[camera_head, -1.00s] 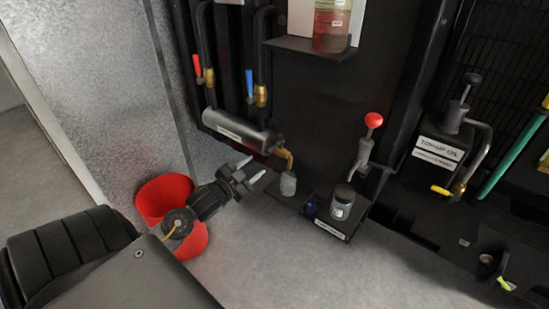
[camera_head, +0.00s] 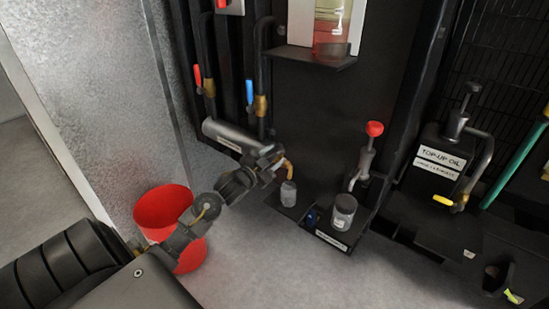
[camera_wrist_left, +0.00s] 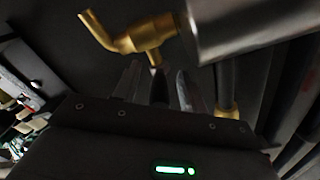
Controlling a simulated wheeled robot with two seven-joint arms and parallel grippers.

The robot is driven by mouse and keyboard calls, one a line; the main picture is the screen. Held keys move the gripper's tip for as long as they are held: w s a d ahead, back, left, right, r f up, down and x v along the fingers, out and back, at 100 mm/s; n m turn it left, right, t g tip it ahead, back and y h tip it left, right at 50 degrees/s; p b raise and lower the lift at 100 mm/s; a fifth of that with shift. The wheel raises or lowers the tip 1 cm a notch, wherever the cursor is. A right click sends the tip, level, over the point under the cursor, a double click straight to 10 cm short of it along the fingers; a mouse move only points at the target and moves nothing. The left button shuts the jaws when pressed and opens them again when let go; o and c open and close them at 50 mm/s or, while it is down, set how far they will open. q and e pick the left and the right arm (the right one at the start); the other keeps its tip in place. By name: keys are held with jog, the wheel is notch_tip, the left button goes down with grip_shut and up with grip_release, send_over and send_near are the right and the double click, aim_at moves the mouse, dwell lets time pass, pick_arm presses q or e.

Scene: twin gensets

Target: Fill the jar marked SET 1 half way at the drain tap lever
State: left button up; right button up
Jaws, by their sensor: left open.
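A brass drain tap (camera_head: 289,172) comes off the end of a grey cylinder (camera_head: 222,131); the tap (camera_wrist_left: 140,36) also shows large in the left wrist view. Its dark lever (camera_wrist_left: 158,84) hangs down between the fingertips of my left gripper (camera_wrist_left: 157,88). The left gripper (camera_head: 272,164) is open at the tap in the head view; I cannot tell whether a finger touches the lever. A small grey jar (camera_head: 288,194) stands below the spout. Its marking and fill level are not readable. My right gripper is not in view.
A second, dark-filled jar (camera_head: 343,212) stands on a labelled stand beside a red-knobbed pump (camera_head: 374,130). Red (camera_head: 197,77) and blue (camera_head: 249,92) valve handles hang above the cylinder. A red bucket (camera_head: 160,210) stands at left. A top-up oil can (camera_head: 445,155) is at right.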

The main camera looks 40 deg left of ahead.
pick_arm(q)
jog(key=shift+w, duration=0.3)
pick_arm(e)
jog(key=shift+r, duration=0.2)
pick_arm(q)
grip_shut()
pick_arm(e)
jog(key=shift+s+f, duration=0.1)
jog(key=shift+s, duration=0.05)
